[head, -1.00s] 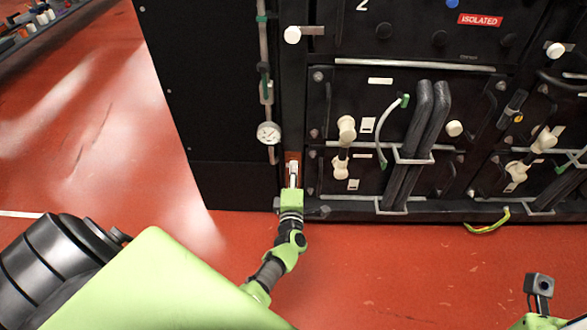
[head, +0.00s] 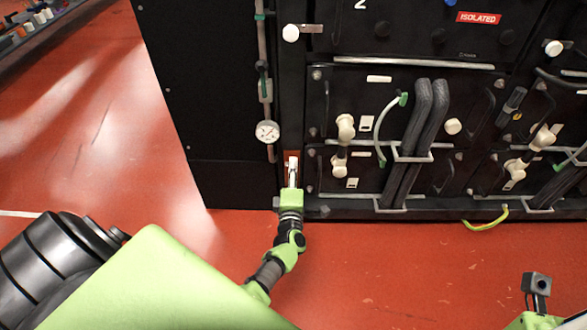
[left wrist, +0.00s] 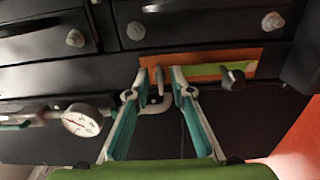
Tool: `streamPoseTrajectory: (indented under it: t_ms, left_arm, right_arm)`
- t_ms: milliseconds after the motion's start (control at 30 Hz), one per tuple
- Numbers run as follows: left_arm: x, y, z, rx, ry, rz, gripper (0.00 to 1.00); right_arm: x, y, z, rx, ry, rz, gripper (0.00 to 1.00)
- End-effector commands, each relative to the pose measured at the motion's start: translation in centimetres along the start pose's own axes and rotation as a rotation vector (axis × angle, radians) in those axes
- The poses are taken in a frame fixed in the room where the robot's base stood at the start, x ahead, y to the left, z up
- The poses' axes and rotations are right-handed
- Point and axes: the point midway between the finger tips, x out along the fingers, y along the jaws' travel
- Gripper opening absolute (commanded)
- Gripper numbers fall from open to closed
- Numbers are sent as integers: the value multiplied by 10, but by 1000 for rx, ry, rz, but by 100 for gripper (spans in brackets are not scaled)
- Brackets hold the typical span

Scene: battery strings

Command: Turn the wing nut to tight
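My left gripper (head: 292,166) reaches the orange plate (head: 291,155) at the lower left edge of the battery rack in the head view. In the left wrist view the left gripper (left wrist: 157,92) has its two fingers apart. A dark bolt or knob (left wrist: 232,78) sticks out to the right of the fingers.
A round gauge (head: 267,132) on a pipe is close to the left of the gripper; it also shows in the left wrist view (left wrist: 82,120). The black rack with thick cables (head: 421,130) fills the right. Red floor (head: 400,275) is open in front, with a yellow-green cable (head: 487,220).

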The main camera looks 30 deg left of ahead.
Motion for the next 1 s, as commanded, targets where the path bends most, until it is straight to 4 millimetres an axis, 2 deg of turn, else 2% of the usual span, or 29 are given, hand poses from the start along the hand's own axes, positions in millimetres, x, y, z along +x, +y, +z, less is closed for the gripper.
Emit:
streamPoseTrajectory:
  t_ms: [300, 400, 567, 1000]
  left_arm:
    - [-52, -1, 1, 0, -1, -3, 22]
    - [-63, -1, 1, 1, -2, -2, 22]
    - [-71, 0, 1, 0, -2, -1, 22]
    - [-71, 0, 1, 0, -2, -1, 22]
  right_arm:
    - [0, 0, 0, 1, 2, 1, 0]
    - [0, 0, 0, 1, 2, 1, 0]
    - [0, 0, 0, 1, 2, 1, 0]
    - [0, 0, -1, 1, 2, 0, 0]
